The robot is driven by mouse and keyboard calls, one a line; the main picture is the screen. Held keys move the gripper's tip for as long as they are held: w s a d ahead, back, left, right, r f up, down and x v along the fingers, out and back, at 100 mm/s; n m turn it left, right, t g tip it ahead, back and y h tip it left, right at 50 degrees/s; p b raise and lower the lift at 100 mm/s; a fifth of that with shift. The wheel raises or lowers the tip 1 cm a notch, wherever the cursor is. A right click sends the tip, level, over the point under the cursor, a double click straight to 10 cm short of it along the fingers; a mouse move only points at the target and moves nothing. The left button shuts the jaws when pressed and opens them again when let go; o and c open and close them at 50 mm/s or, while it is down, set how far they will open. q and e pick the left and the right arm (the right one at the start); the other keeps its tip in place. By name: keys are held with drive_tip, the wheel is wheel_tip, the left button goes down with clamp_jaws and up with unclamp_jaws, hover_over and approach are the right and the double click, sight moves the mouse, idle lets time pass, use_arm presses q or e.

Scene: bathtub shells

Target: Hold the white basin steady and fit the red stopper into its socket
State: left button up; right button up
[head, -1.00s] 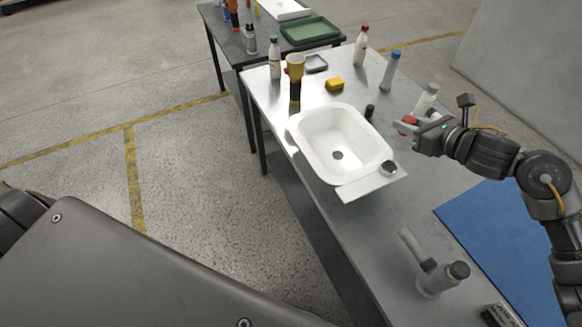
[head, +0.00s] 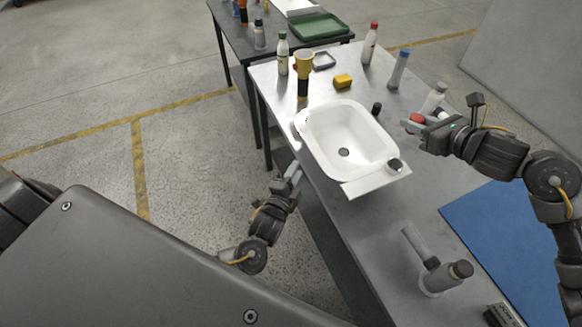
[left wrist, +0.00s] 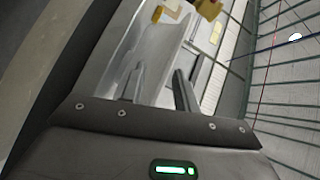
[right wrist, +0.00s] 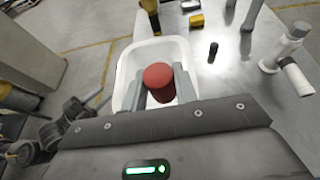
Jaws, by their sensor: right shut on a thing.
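The white basin (head: 316,146) sits on the metal table in the head view, with a dark round drain opening (head: 344,152) in its floor. It also shows behind the stopper in the right wrist view (right wrist: 124,72). My right gripper (head: 413,124) is shut on the red stopper (right wrist: 158,82) and holds it to the right of the basin, apart from it. My left gripper (head: 293,172) is left of the basin, beside the table edge, not touching the basin. Its fingers stand apart and empty in the left wrist view (left wrist: 158,88).
A dark knob (head: 395,165) is on the basin's near ledge. A dark cylinder (head: 376,108), a yellow block (head: 343,81) and several bottles stand beyond and beside the basin. A grey fixture (head: 440,276) stands on the near table, beside a blue mat (head: 505,235).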

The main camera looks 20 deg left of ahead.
sight(304, 138)
use_arm(q)
drive_tip(key=shift+s+a+r+m+t+y, duration=0.15)
drive_tip(key=shift+a+r+m+y, duration=0.15)
drive_tip(key=shift+r+m, duration=0.3)
drive_tip(key=shift+w+a+r+m+t+y, duration=0.1)
drive_tip(key=shift+a+r+m+t+y, duration=0.1)
drive_tip(key=shift+a+r+m, duration=0.3)
drive_tip(key=shift+d, duration=0.15)
drive_tip(key=w, duration=0.8)
drive_tip(key=w+a, duration=0.1)
drive_tip(key=w, duration=0.3)
drive_tip(key=shift+o, duration=0.2)
drive_tip(key=shift+s, duration=0.1)
